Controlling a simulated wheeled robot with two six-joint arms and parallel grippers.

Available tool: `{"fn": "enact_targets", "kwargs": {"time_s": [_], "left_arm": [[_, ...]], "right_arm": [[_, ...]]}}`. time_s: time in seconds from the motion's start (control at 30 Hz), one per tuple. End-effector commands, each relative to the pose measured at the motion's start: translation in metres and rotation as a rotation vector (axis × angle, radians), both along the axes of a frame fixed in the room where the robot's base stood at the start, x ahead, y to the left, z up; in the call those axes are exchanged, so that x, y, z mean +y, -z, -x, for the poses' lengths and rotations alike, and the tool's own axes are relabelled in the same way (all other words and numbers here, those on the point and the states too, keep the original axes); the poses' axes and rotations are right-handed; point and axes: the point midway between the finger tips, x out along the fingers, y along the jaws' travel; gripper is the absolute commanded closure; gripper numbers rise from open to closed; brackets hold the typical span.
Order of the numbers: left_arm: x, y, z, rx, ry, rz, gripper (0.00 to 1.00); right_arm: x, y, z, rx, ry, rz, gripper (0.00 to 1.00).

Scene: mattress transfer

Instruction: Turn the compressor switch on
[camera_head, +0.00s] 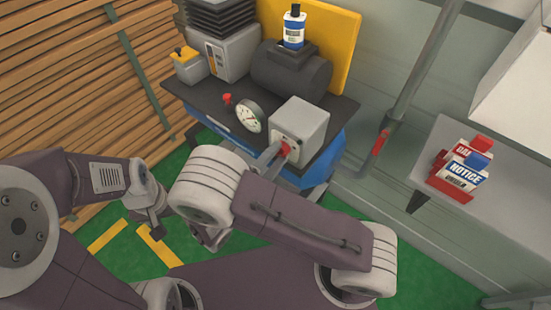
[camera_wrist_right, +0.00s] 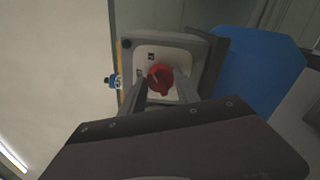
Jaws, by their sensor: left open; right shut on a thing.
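The compressor's grey switch box (camera_head: 303,120) stands at the front right corner of the black-topped compressor unit. Its red rotary switch (camera_head: 287,147) faces me and is partly hidden by my gripper in the head view. In the right wrist view the red switch (camera_wrist_right: 160,78) sits on a pale plate between my fingers. My right gripper (camera_head: 280,154) is shut on the switch, with one finger on each side of it in the wrist view (camera_wrist_right: 161,90). My left gripper (camera_head: 153,224) is open and empty, low over the green floor and apart from the compressor.
A round pressure gauge (camera_head: 250,116) and a small red knob (camera_head: 227,99) are left of the switch box. A blue-white bottle (camera_head: 294,28) stands on the motor. A shelf (camera_head: 437,145) with labelled boxes is at right, beside a pipe with a red valve handle (camera_head: 380,142).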

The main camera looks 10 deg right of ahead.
Motion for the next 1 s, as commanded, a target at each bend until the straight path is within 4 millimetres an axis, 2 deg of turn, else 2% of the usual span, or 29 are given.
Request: {"fn": "enact_targets", "kwargs": {"time_s": [0.6, 0.63, 0.7, 1.0], "left_arm": [[0.0000, 0.0022, 0.0000, 0.000, 0.000, 0.000, 0.19], [0.0001, 0.0022, 0.0000, 0.000, 0.000, 0.000, 0.19], [0.0001, 0.0022, 0.0000, 0.000, 0.000, 0.000, 0.19], [0.0000, 0.0025, -0.0001, 0.000, 0.000, 0.000, 0.19]], "right_arm": [[0.0003, -0.0024, -0.0012, -0.036, -0.003, -0.021, 1.00], [0.0003, -0.0025, -0.0012, -0.036, -0.003, -0.021, 0.57], [0.0004, -0.0024, -0.0011, -0.036, -0.003, -0.021, 0.40], [0.0004, -0.0011, -0.0005, -0.033, -0.002, -0.022, 0.40]]}}
